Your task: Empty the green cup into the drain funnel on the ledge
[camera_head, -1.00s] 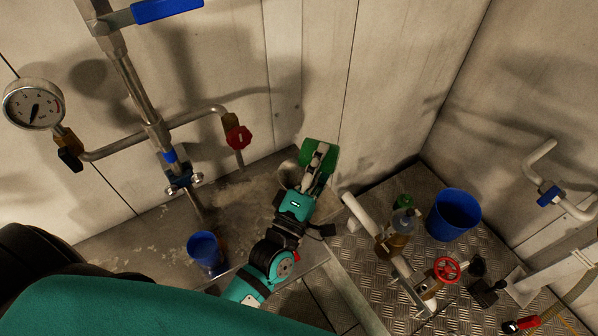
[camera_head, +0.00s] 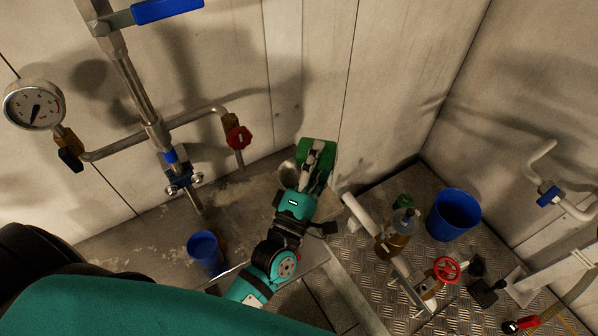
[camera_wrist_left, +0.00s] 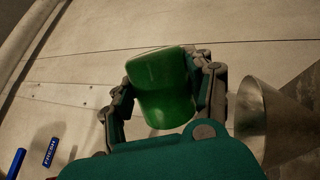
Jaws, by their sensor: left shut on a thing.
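The green cup (camera_head: 322,150) is held in my left gripper (camera_head: 316,166) near the back wall, above the ledge (camera_head: 240,208). In the left wrist view the cup (camera_wrist_left: 160,88) sits between both fingers of the gripper (camera_wrist_left: 165,95), which touch its sides. The cup looks tilted there; its contents cannot be seen. The metal drain funnel (camera_head: 287,174) stands on the ledge just left of the gripper, partly hidden by it. In the left wrist view the funnel (camera_wrist_left: 262,115) is at the right, apart from the cup. My right gripper is not in view.
A blue cup (camera_head: 204,250) stands on the ledge at the left. A pipe with a red-handled tap (camera_head: 238,137) hangs above the ledge.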

